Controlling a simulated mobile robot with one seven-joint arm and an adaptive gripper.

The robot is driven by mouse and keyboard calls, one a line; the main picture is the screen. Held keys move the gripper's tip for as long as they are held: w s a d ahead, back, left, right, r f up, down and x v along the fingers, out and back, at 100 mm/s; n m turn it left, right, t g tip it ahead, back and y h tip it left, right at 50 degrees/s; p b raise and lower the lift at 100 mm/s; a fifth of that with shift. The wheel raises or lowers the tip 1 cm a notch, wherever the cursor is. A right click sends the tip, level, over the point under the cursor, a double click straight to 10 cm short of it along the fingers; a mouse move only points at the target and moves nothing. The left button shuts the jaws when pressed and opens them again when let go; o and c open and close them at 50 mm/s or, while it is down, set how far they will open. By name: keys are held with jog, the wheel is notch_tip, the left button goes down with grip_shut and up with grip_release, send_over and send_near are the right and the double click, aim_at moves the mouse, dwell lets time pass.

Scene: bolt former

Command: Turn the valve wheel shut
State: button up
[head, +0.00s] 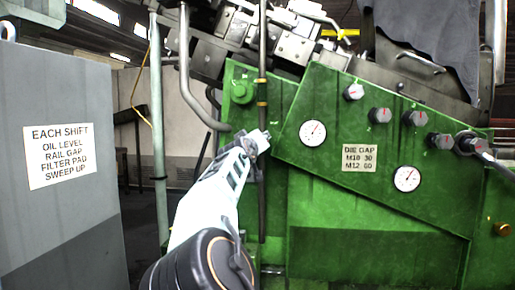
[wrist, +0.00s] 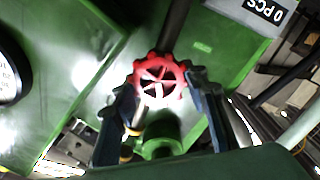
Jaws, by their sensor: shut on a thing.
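A red valve wheel (wrist: 160,80) with spokes and a scalloped rim shows in the middle of the wrist view, on a green valve body (wrist: 162,135). My gripper (wrist: 163,88) has one dark finger at each side of the wheel, shut on its rim. In the head view my gripper (head: 257,143) is at the front of the green machine, beside a dark vertical pipe. The wheel is hidden there behind my gripper and arm.
The green machine panel (head: 300,215) carries two round gauges (head: 312,133), several grey knobs (head: 380,115) and a die gap label (head: 360,158). A grey cabinet (head: 60,210) stands at the left. A pale vertical pipe (head: 158,130) stands left of my arm.

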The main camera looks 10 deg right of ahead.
jog(key=m+b, duration=0.1)
jog(key=m, duration=0.3)
jog(key=shift+d+m, duration=0.15)
jog(key=shift+m, duration=0.15)
jog(key=shift+s+m, duration=0.1)
jog(key=shift+m, duration=2.2)
jog(key=o, duration=0.9)
